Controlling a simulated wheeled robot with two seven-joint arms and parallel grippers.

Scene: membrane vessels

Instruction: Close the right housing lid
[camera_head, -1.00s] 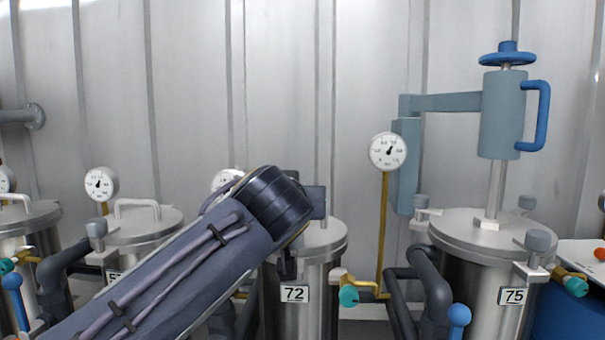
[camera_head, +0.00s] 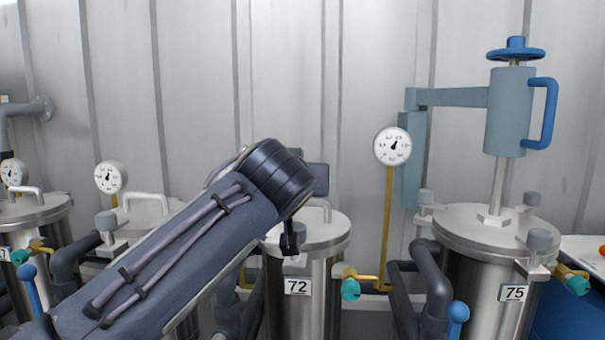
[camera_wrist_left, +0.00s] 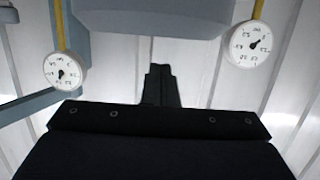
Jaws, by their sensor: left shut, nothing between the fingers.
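The right steel housing labelled 75 (camera_head: 503,310) stands at the right. Its round lid (camera_head: 460,222) lies flat on top, as far as I can see, with grey-capped clamps around the rim. A steel stem (camera_head: 497,187) runs from the lid's middle up to a grey-blue cylinder (camera_head: 508,115) with a blue handwheel (camera_head: 515,50) and a blue side handle (camera_head: 547,115). My left gripper (camera_head: 290,243) hangs in front of the lid of housing 72, well left of housing 75. It is shut and empty, pointing up in the left wrist view (camera_wrist_left: 159,70). My right gripper is out of view.
Housing 72 (camera_head: 298,310) stands mid-view, partly behind my left arm. A pressure gauge (camera_head: 392,146) on a yellow pipe and dark pipes (camera_head: 405,290) lie between the two housings. Other housings (camera_head: 30,210) stand at the left. A corrugated wall closes the back.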

